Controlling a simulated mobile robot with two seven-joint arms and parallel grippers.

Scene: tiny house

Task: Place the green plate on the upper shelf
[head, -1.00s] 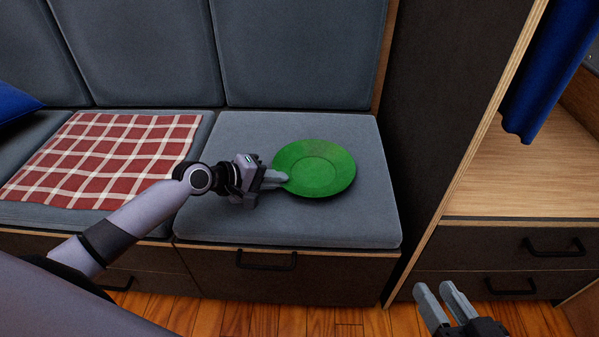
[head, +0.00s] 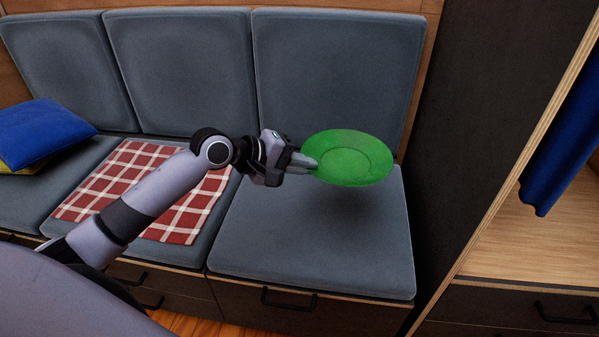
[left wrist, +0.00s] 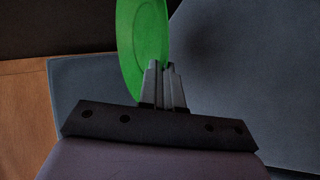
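The green plate (head: 352,158) is held in the air above the right seat cushion, roughly level, with its shadow on the cushion below. My left gripper (head: 308,164) is shut on the plate's left rim. In the left wrist view the plate (left wrist: 143,42) shows nearly edge-on at the fingers (left wrist: 162,75), which are closed together on its rim. My right gripper is out of view. No upper shelf can be made out for certain in these views.
A grey bench (head: 310,240) with upright back cushions (head: 335,70) runs behind the plate. A red checked cloth (head: 185,225) and a blue pillow (head: 42,132) lie to the left. A dark panel (head: 475,110) stands close on the right, before a wooden surface (head: 545,235) and a blue cloth (head: 565,145).

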